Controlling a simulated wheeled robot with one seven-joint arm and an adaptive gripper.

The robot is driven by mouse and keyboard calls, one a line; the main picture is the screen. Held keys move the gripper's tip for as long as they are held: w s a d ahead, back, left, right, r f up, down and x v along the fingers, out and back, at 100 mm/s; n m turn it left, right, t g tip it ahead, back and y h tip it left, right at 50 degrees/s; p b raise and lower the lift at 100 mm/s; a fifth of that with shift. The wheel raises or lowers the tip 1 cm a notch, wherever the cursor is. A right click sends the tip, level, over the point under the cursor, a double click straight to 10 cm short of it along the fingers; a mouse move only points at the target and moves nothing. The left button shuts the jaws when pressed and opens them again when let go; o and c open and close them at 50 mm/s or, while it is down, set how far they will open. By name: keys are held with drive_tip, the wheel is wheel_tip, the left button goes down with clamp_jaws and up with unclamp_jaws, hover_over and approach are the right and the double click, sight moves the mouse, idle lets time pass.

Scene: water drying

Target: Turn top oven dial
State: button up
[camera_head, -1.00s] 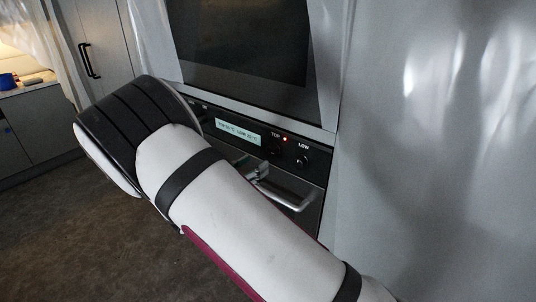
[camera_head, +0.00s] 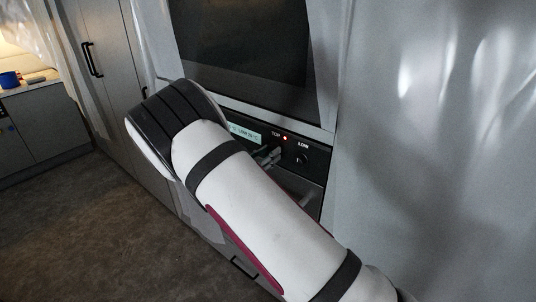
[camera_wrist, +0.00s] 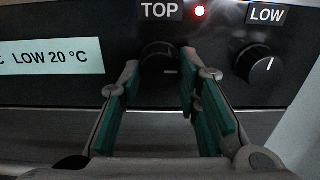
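The top oven dial (camera_wrist: 160,57) is a round black knob under the "TOP" label in the wrist view. My gripper (camera_wrist: 160,72) has green-padded fingers, one to the left and one to the right of this dial. The fingers are apart, with small gaps to the dial; whether the tips reach past its front face I cannot tell. In the head view my gripper (camera_head: 268,155) is at the panel below the "TOP" label, and the dial is hidden there.
The low dial (camera_wrist: 259,64) is close to the right of my right finger; it also shows in the head view (camera_head: 301,159). A red light (camera_wrist: 200,12) glows between the labels. A display (camera_wrist: 50,57) is at left. The oven handle (camera_head: 307,202) is below, partly hidden by my arm.

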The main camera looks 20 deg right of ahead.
drive_tip(key=shift+c, duration=0.8)
drive_tip(key=shift+s+r+n+b, duration=0.1)
drive_tip(key=shift+n+b, duration=0.65)
drive_tip(key=shift+n, duration=3.75)
drive_tip(key=shift+s+r+n+b, duration=0.1)
drive_tip(key=shift+n+b, duration=0.6)
drive_tip(key=shift+n, duration=3.8)
drive_tip(key=o, duration=1.1)
